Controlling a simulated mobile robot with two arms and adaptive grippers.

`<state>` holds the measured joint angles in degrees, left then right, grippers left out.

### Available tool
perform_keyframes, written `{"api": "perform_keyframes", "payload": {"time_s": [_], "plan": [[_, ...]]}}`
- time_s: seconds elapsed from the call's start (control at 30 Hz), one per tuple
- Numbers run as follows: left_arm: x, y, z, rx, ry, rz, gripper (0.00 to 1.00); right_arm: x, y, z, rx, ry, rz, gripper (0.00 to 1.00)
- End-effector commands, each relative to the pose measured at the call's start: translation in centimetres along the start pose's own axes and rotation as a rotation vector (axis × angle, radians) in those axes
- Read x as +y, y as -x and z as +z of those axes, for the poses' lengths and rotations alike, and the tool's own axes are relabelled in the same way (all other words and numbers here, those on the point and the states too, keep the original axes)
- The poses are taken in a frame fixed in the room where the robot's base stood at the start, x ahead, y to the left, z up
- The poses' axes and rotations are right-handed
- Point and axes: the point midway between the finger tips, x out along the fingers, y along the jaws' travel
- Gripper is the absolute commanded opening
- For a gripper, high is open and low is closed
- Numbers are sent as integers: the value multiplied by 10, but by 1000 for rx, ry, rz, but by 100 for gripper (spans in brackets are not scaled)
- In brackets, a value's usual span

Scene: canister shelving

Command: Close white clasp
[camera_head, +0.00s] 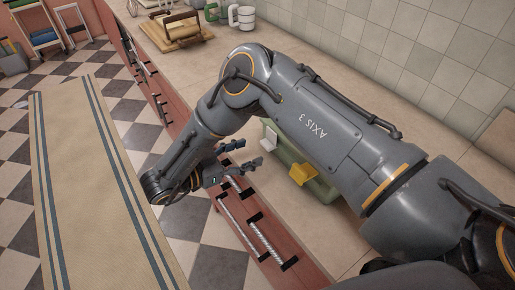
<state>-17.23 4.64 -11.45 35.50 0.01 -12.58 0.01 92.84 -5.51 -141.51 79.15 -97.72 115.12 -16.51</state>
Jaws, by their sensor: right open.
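A green container (317,187) stands on the counter, partly hidden behind my right arm. A white clasp (269,135) juts out at its left end, and a yellow clasp (302,174) juts out on its near side. My right gripper (247,157) is open and empty, just left of the container and below the white clasp. Its fingers point right toward the container and look apart from the white clasp. My left gripper is not in view.
The counter (350,232) has free room in front of the container. Red drawers with metal handles (240,228) run below it. A wooden board with a rack (177,30) and mugs (243,17) stand farther back. A striped beige surface (90,190) lies at left.

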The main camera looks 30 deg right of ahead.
Motion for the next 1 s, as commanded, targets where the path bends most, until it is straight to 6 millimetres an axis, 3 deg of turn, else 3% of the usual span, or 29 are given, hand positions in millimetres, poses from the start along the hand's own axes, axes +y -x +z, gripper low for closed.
{"api": "perform_keyframes", "payload": {"time_s": [0.2,0.4,1.0], "plan": [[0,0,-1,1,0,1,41,0,46,0,1,-2,-4,60],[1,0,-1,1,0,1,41,0,67,0,1,-1,-1,60],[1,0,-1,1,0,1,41,0,71,0,0,1,1,60]]}}
